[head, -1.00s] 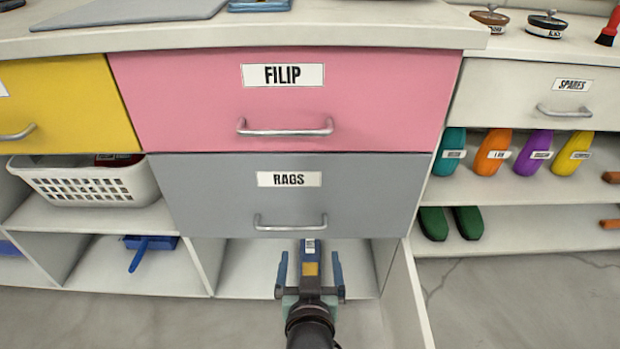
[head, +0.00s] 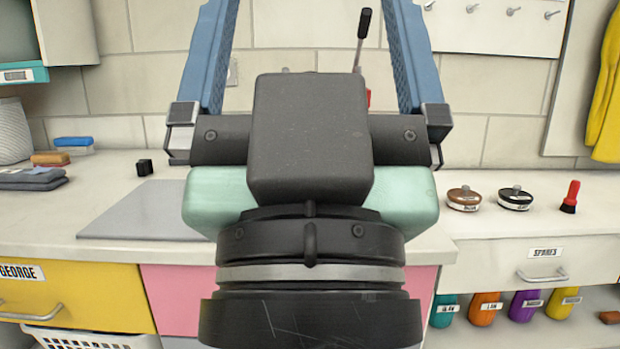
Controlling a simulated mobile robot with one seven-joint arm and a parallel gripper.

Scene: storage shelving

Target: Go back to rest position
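My gripper (head: 312,20) is raised close in front of the camera, above the counter in the picture. Its two blue fingers stand wide apart and point up, with their tips cut off by the top edge of the head view. I see nothing held between them; the wall shows through the gap. The dark palm block and wrist hide the middle of the counter and most of the pink drawer (head: 178,300).
A counter (head: 110,220) bears a grey mat (head: 135,212), folded cloths (head: 30,178), two round lidded items (head: 463,198) and a red brush (head: 570,197). A black-handled tool (head: 362,40) shows behind the gripper. Below are a yellow drawer (head: 75,298) and a SPARES drawer (head: 540,262).

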